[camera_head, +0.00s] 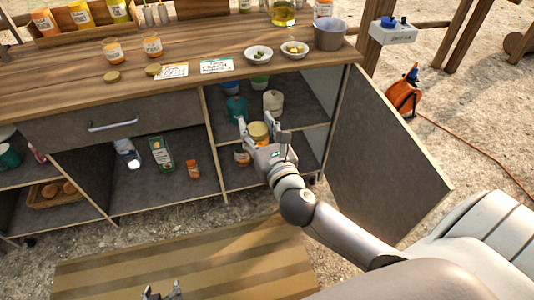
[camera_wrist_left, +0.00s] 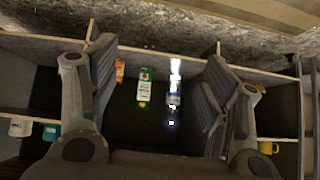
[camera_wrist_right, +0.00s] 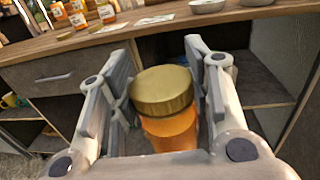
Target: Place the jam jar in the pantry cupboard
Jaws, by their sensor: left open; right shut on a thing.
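The jam jar (camera_head: 259,132), with a gold lid and orange contents, is held upright between the fingers of my right gripper (camera_head: 259,122). The jar fills the middle of the right wrist view (camera_wrist_right: 168,125). My right gripper is shut on it, at the open front of the right-hand cupboard (camera_head: 330,125), around the height of its middle shelf. The head view does not show clearly whether the jar is inside the front edge. My left gripper (camera_head: 162,292) is open and empty, low above the striped mat; its spread fingers show in the left wrist view (camera_wrist_left: 160,95).
The cupboard door (camera_head: 380,160) stands open to the right. A teal canister (camera_head: 237,107) and a white canister (camera_head: 272,102) stand on the upper shelf. The worktop (camera_head: 130,85) above holds jars, cards, bowls and a pot.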

